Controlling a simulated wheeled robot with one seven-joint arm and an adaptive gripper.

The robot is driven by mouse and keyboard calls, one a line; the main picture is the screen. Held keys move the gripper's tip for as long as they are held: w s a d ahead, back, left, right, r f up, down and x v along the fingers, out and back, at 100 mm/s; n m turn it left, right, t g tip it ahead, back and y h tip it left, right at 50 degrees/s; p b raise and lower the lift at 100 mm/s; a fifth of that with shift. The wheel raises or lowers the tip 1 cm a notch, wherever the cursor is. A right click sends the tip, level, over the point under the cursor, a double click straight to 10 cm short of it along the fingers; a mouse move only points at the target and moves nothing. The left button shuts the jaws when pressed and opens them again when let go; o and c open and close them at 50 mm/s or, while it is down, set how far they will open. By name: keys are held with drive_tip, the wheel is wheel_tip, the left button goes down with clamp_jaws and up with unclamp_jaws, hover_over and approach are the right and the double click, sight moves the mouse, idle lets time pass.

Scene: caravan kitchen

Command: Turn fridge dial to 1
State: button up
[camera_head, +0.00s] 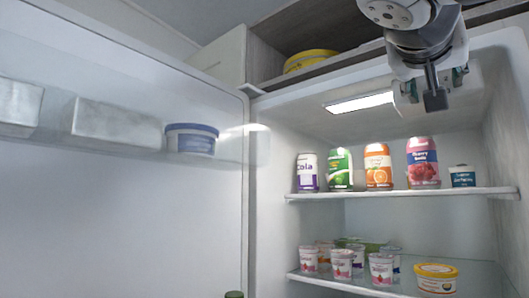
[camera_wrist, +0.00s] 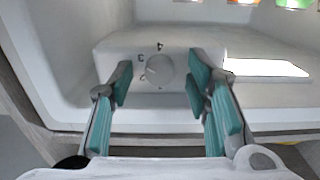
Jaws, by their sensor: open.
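The fridge dial (camera_wrist: 160,69) is a small round light-grey knob on a white housing (camera_wrist: 113,48) in the wrist view. Small dark marks, too small to read surely, stand around its upper and left side. My gripper (camera_wrist: 158,82) is open, with one teal-padded finger on each side of the dial in the picture. I see gaps between both fingers and the knob and cannot tell their depth. In the head view my gripper (camera_head: 432,92) is at the fridge ceiling, in front of the housing beside the lit lamp. The dial is hidden there.
The lamp (camera_head: 359,103) is left of my gripper. Below, the upper shelf (camera_head: 400,193) holds several cans and a small tub (camera_head: 462,176). The lower shelf (camera_head: 345,284) holds yogurt cups. The open fridge door (camera_head: 120,220) stands at left. A cabinet shelf with a yellow item (camera_head: 310,60) is above.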

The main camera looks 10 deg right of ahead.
drive_tip(key=shift+c, duration=0.3)
clamp_jaws()
drive_tip(key=shift+n, duration=0.4)
drive_tip(key=shift+n+p, duration=4.05)
drive_tip(key=shift+n, duration=7.45)
